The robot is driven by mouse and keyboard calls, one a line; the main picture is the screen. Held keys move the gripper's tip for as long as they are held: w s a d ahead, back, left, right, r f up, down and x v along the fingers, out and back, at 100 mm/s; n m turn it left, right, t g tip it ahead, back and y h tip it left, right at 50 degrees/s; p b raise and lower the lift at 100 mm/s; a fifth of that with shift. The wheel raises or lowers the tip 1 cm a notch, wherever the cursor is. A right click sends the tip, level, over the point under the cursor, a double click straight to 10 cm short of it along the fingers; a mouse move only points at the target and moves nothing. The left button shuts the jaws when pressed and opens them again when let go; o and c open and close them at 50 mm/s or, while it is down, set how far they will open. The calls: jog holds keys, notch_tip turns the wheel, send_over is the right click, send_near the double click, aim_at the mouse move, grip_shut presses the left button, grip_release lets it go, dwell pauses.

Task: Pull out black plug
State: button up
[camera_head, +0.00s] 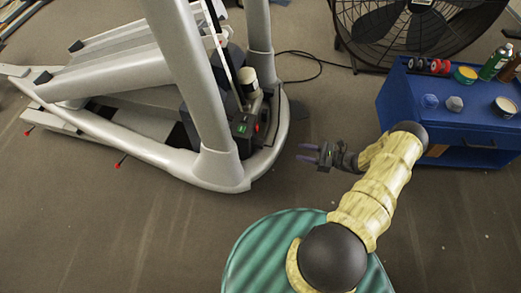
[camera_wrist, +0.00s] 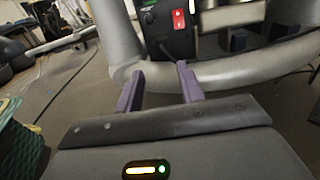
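The elliptical machine (camera_head: 205,90) has a black power box (camera_head: 240,140) low at its near end, with a red switch (camera_head: 257,127) and a green label. The wrist view shows the same black box (camera_wrist: 153,40) and red switch (camera_wrist: 179,19) at the top, beyond my fingers. I cannot make out the black plug for sure; a dark lead seems to curve beneath the switch. My gripper (camera_head: 306,153) is to the right of the machine's curved base, apart from it. In the wrist view, its two purple fingers (camera_wrist: 161,82) are spread with nothing between them.
A black cable (camera_head: 305,56) runs over the floor behind the machine. A large fan (camera_head: 410,25) stands at the back right. A blue cart (camera_head: 400,100) with cans and dumbbells is at the right. Grey floor between machine and cart is mostly clear.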

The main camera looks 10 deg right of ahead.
aim_at(260, 143)
dwell(0.3)
jog(key=b+x, duration=0.5)
jog(key=x, duration=1.2)
jog(key=shift+w+a+r, duration=0.1)
jog(key=shift+a, duration=0.1)
